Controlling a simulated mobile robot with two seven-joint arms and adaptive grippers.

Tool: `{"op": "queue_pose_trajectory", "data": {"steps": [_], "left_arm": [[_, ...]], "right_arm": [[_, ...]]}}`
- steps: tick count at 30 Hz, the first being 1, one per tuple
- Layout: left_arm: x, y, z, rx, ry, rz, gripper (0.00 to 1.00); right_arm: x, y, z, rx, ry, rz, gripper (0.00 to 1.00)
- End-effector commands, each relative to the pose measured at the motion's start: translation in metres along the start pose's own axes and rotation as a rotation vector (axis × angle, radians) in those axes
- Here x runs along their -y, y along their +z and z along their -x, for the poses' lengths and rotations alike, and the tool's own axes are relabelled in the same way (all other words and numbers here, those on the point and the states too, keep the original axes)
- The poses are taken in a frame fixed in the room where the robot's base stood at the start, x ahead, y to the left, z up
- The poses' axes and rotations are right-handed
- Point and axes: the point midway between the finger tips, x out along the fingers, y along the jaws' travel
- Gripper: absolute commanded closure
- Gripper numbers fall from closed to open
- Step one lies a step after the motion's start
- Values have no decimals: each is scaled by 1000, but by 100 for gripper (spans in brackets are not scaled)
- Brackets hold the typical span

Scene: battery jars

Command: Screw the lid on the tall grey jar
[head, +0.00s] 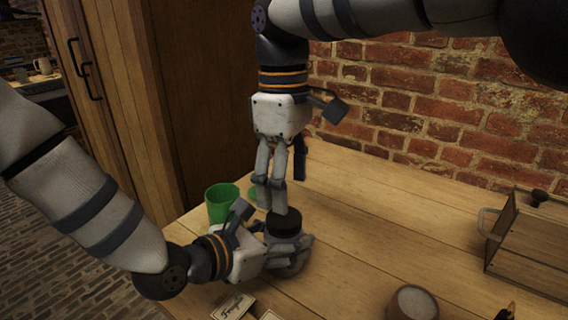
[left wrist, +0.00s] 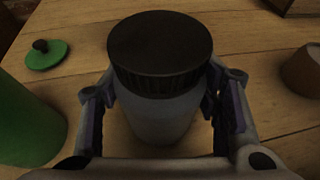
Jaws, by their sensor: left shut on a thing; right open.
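The tall grey jar (left wrist: 160,118) stands upright between the fingers of my left gripper (head: 292,252), which is shut on its sides. In the head view those fingers hide most of the jar. A black ribbed lid (left wrist: 160,50) sits on the jar's mouth and looks about level; it also shows in the head view (head: 284,222). I cannot tell how far it is threaded. My right gripper (head: 272,204) points down just above the lid, fingers open and empty. It does not show in the left wrist view.
A green jar (head: 221,203) stands left of the grey jar, with a knobbed green lid (left wrist: 47,54) lying flat near it. A wooden box (head: 530,240) and a round brown pot (head: 412,303) stand at right. Cards (head: 233,306) lie at the front edge. The table's middle right is clear.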

Motion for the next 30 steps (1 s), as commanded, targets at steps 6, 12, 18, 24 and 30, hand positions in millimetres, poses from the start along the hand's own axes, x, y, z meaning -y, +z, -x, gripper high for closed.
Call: {"op": "queue_pose_trajectory", "data": {"steps": [6, 12, 18, 24, 30], "left_arm": [[0, -1, 0, -2, 0, 1, 100], [0, -1, 0, -2, 0, 1, 100], [0, -1, 0, -2, 0, 1, 100], [0, -1, 0, -2, -1, 1, 100], [0, -1, 0, -2, -1, 1, 100]], "right_arm": [[-2, -4, 12, -29, 25, 720, 34], [-4, -6, 18, -34, 47, 1009, 34], [-4, -6, 19, -34, 49, 1036, 34], [-4, -6, 14, -34, 47, 1034, 34], [-5, -8, -17, -34, 45, 1033, 34]]}}
